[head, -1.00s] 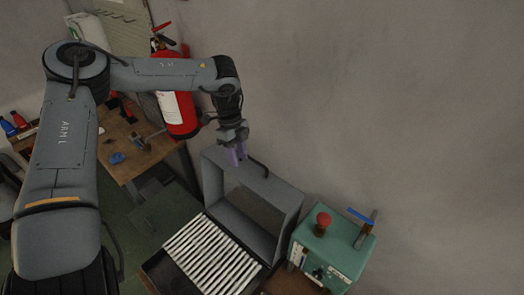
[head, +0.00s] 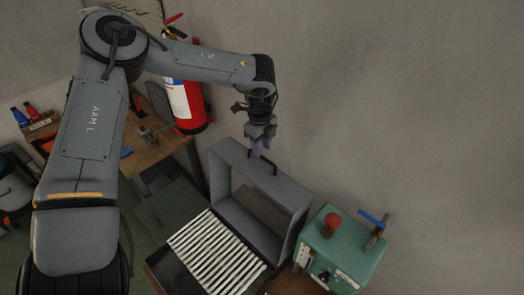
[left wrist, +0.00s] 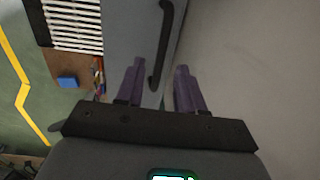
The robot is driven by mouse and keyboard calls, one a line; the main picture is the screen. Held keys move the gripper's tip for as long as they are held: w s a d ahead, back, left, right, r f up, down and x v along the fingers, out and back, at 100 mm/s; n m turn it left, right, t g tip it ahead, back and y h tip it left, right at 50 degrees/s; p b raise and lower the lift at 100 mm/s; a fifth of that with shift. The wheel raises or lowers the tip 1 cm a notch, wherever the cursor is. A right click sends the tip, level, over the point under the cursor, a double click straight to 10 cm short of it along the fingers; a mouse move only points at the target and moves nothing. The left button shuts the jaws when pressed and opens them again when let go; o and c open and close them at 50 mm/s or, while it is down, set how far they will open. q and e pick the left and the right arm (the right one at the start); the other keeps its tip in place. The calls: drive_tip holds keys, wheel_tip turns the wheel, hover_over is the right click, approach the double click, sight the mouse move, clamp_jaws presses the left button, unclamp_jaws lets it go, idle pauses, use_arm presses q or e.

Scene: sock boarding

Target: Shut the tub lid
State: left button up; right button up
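The tub lid (head: 222,164) is a grey, deep, hollow frame standing raised at the back of the tub. A black bar handle (head: 268,164) is on its upper edge. The dark tub (head: 165,270) lies in front, with white slats (head: 215,252) across its top. My left gripper (head: 261,148) is at the lid's top edge, close to the handle. In the left wrist view its purple fingers (left wrist: 160,82) are apart, and the handle (left wrist: 161,50) shows in the gap between them, not clamped. My right gripper is not in view.
A green control box (head: 345,255) with a red button and a blue-handled lever stands right of the tub. A red fire extinguisher (head: 188,110) and a wooden bench (head: 160,150) are behind at left. A grey wall is close behind the lid.

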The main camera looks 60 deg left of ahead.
use_arm(q)
drive_tip(key=shift+w+f, duration=0.1)
drive_tip(key=shift+f, duration=1.4)
drive_tip(key=shift+c, duration=0.5)
clamp_jaws()
